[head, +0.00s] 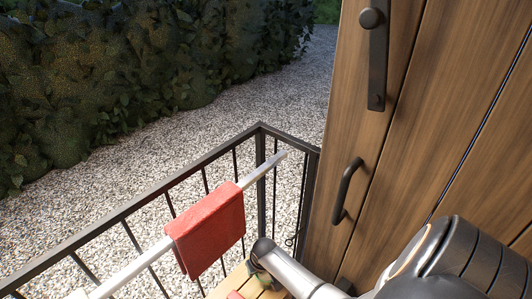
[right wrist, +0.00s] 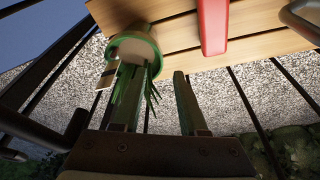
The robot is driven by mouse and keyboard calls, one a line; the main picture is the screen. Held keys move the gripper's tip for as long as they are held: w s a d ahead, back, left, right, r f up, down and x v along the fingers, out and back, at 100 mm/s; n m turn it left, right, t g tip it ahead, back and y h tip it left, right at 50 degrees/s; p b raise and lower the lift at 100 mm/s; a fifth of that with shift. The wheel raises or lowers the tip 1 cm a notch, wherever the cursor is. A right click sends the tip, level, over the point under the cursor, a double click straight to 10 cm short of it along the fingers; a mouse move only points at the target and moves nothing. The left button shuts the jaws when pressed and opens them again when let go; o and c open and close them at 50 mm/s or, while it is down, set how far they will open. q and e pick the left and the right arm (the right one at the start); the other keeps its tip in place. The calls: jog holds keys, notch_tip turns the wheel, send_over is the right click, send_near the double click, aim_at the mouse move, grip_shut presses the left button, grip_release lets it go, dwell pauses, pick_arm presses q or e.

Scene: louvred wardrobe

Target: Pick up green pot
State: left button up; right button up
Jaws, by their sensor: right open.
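The green pot (right wrist: 122,40) shows in the right wrist view at upper left, against wooden slats (right wrist: 182,32). Narrow green leaves (right wrist: 152,92) come from it, and a small pale tag (right wrist: 106,75) is beside them. My right gripper (right wrist: 157,72) is open, its two fingers apart. The left finger in that view overlaps the leaves and reaches close to the pot's rim; I cannot tell whether it touches. The right finger is clear of the pot. The gap between the fingers holds no pot. I cannot make out the pot in the head view. My left gripper is not in view.
A red object (right wrist: 213,25) lies on the slats beside the pot. A red cloth (head: 208,230) hangs over a pale pole (head: 133,266) by the black railing (head: 150,192). A wooden wardrobe (head: 420,120) with a dark handle (head: 345,190) stands at right. Gravel and hedge lie beyond.

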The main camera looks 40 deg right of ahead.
aim_at(256, 275)
jog(key=b+x, duration=0.1)
jog(key=x, duration=0.3)
jog(key=shift+s+d+f, duration=0.1)
jog(key=shift+f, duration=0.05)
grip_shut()
dwell(1.3)
